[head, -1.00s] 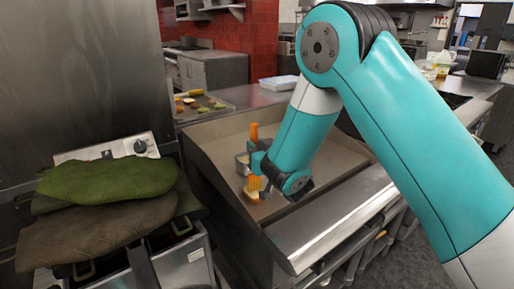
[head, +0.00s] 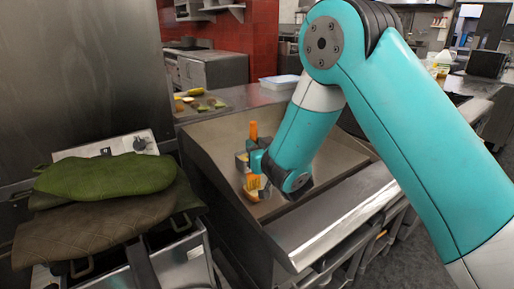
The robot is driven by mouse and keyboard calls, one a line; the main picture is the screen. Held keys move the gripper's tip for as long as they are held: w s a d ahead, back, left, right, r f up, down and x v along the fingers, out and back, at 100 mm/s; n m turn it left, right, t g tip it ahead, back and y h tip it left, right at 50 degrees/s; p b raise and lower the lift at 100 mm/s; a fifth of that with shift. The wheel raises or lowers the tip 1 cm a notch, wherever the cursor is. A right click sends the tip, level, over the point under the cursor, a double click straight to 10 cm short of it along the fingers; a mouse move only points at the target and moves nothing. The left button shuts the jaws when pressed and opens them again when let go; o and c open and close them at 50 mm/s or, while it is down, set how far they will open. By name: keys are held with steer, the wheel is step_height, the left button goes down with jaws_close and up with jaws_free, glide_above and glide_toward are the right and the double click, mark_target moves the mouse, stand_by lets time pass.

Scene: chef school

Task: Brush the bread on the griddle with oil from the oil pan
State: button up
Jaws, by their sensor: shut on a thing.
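My gripper (head: 257,161) is over the left part of the griddle (head: 222,143), shut on an orange brush (head: 253,131). The brush handle stands up above the gripper and its pale bristle end points down. The bread (head: 251,193) lies on the griddle right under the bristles. The bristles look to be at or just above the bread; I cannot tell if they touch. A small metal oil pan (head: 241,160) sits on the griddle just behind and left of the gripper, partly hidden by it. Its contents do not show clearly.
Green and brown oven mitts (head: 105,176) lie on the fryer at the left. A tray of vegetables (head: 203,106) and a white container (head: 279,82) stand behind the griddle. The griddle's raised walls surround its cooking surface. The griddle's right part is mostly bare.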

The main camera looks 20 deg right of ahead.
steer(key=shift+a+f+b, duration=0.15)
steer(key=shift+a+b, duration=0.15)
steer(key=shift+b, duration=0.15)
steer(key=shift+s+a+b, duration=0.1)
steer(key=shift+a+b, duration=0.15)
steer(key=shift+b, duration=0.2)
steer(key=shift+d+p, duration=0.1)
steer(key=shift+p, duration=0.3)
steer(key=shift+d+p, duration=0.95)
steer(key=shift+p, duration=0.85)
steer(key=shift+d+p, duration=0.3)
steer(key=shift+p, duration=0.15)
steer(key=shift+a+f+b, duration=0.1)
steer(key=shift+a+b, duration=0.25)
steer(key=shift+b, duration=0.55)
steer(key=shift+a+b, duration=1)
steer(key=shift+b, duration=1.3)
steer(key=shift+r, duration=0.2)
